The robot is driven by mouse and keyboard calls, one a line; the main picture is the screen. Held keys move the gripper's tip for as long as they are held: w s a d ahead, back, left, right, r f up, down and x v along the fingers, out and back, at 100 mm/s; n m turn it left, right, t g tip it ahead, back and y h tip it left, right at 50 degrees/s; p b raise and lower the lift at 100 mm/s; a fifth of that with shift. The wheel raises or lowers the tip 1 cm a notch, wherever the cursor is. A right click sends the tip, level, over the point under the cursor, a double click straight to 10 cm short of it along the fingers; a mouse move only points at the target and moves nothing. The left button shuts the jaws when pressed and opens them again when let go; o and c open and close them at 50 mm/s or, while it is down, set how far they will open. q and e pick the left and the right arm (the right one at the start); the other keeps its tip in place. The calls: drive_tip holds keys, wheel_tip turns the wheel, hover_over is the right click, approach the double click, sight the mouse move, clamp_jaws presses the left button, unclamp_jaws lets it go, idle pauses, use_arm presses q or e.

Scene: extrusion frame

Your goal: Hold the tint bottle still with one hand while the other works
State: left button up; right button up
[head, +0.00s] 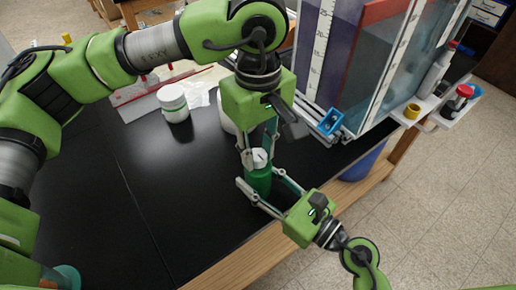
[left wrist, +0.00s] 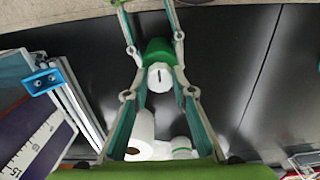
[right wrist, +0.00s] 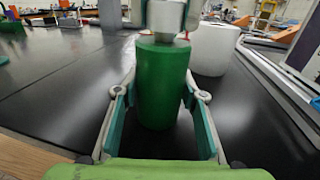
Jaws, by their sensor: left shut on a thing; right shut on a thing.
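The tint bottle is a green cylinder (head: 258,181) with a white cap (head: 257,158), upright on the black bench top. My left gripper (head: 258,154) comes down from above and is shut on the white cap. The cap's top with a dark slot shows in the left wrist view (left wrist: 160,77). My right gripper (head: 258,190) reaches in low from the front right and is shut on the green body, with a finger on each side. The body fills the middle of the right wrist view (right wrist: 160,82). The left fingers partly hide the cap.
A white roll (right wrist: 212,48) stands close behind the bottle. A white jar with a green band (head: 173,103) stands further back left. A large clear tank with a scale (head: 370,60) stands at the right. The front bench edge (head: 245,262) is near; the left bench is clear.

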sight(257, 154)
use_arm(q)
drive_tip(key=o, duration=1.1)
wheel_tip(257, 154, up, 12)
drive_tip(key=shift+r, duration=0.1)
use_arm(e)
drive_tip(key=o, duration=1.3)
